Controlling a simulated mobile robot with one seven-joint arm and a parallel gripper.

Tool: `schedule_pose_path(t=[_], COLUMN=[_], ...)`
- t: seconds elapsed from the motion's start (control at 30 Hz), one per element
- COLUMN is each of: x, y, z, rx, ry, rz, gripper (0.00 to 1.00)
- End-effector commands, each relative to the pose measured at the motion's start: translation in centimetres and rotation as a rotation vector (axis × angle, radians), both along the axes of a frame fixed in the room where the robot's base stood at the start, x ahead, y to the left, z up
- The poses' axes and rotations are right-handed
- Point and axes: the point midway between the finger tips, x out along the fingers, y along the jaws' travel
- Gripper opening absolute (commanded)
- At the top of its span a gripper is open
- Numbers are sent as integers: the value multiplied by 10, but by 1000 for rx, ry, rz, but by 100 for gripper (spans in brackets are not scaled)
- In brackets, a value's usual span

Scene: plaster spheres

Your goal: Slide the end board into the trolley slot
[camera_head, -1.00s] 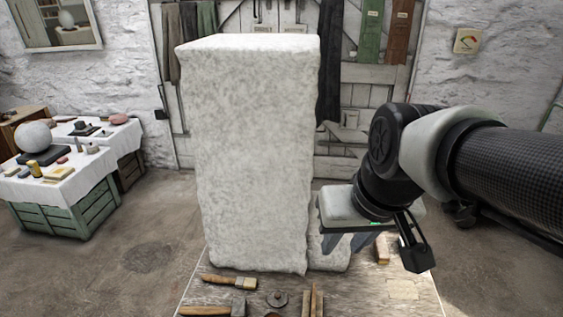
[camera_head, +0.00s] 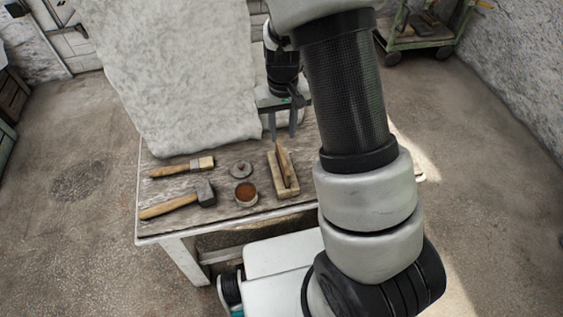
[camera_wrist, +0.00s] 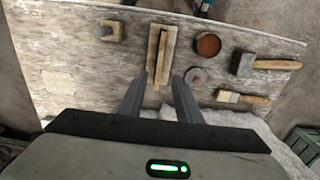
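A thin wooden board (camera_head: 283,158), which looks like the end board, stands on edge in a grooved wooden block (camera_head: 292,191) on the worktable. The board (camera_wrist: 161,62) and block also show in the wrist view, ahead of my fingers. My gripper (camera_head: 282,137) points down just behind the board, beside the big stone block. In the wrist view my two fingers (camera_wrist: 158,82) are apart with nothing gripped between them. The board's near end lines up with the gap. A green wheeled trolley (camera_head: 424,41) stands at the back right; its slot cannot be made out.
The large pale stone block (camera_head: 185,80) fills the table's back left. A brush (camera_head: 183,168), a hammer (camera_head: 180,203), a round lid (camera_head: 241,170) and a brown-filled pot (camera_head: 245,192) lie left of the board. Floor to the right is open.

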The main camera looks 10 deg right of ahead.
Motion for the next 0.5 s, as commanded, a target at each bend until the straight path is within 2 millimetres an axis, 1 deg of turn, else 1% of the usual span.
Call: schedule_pose_path(t=[0.03, 0.2, 0.33, 0.4, 0.5], x=[-1, -1, -1, -1, 0], y=[0, 0, 0, 0, 0], z=[-16, -53, -72, -79, -82], rx=[-1, -1, 0, 0, 0], ry=[5, 4, 2, 2, 0], rz=[0, -1, 0, -1, 0], gripper=[31, 31, 31, 31, 31])
